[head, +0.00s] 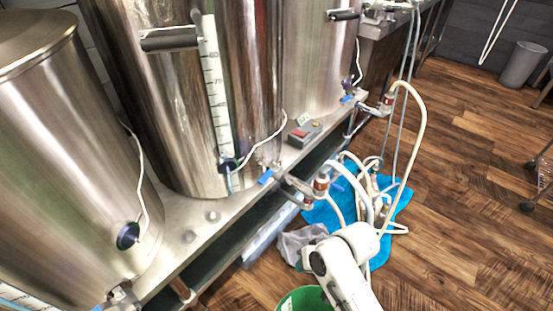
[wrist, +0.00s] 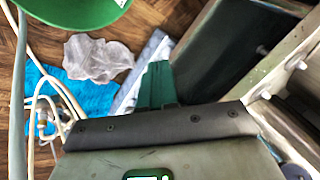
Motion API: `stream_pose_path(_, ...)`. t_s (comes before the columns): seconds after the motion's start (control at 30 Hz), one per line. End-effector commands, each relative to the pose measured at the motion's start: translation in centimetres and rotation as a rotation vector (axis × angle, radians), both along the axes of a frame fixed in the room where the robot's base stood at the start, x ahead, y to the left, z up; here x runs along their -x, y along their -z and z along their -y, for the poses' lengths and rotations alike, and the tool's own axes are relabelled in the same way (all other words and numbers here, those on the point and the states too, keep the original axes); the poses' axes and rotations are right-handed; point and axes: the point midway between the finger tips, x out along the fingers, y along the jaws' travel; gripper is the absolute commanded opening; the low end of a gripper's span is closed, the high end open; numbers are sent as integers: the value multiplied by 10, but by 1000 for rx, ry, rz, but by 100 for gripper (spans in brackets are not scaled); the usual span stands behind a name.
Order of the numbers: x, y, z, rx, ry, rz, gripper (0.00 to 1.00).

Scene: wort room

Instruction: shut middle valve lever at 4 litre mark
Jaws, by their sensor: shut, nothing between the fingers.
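The middle kettle (head: 175,110) is a tall steel vessel with a white sight-gauge scale (head: 215,90). The liquid level in the gauge is too small to read. A small blue valve lever (head: 266,176) shows at its lower right, beside the metal outlet fittings; I cannot tell whether it is open or shut. My white arm (head: 345,265) reaches in at the bottom of the head view, where my gripper's fingers are hidden. In the wrist view my gripper (wrist: 157,84) has its green fingers together and empty, pointing down past the stand. No valve lever shows there.
Steel kettles stand left (head: 60,150) and right (head: 315,60). Pale hoses (head: 408,140) loop over a blue cloth (head: 322,216). A grey rag (wrist: 98,58) and green bucket (wrist: 75,10) are near my gripper.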

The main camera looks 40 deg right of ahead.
Motion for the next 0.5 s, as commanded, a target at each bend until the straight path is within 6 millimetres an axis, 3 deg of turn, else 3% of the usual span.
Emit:
stream_pose_path(0.03,-10,-29,5,-27,47,19,0)
stream_pose_path(0.5,-88,-158,58,-308,454,185,0)
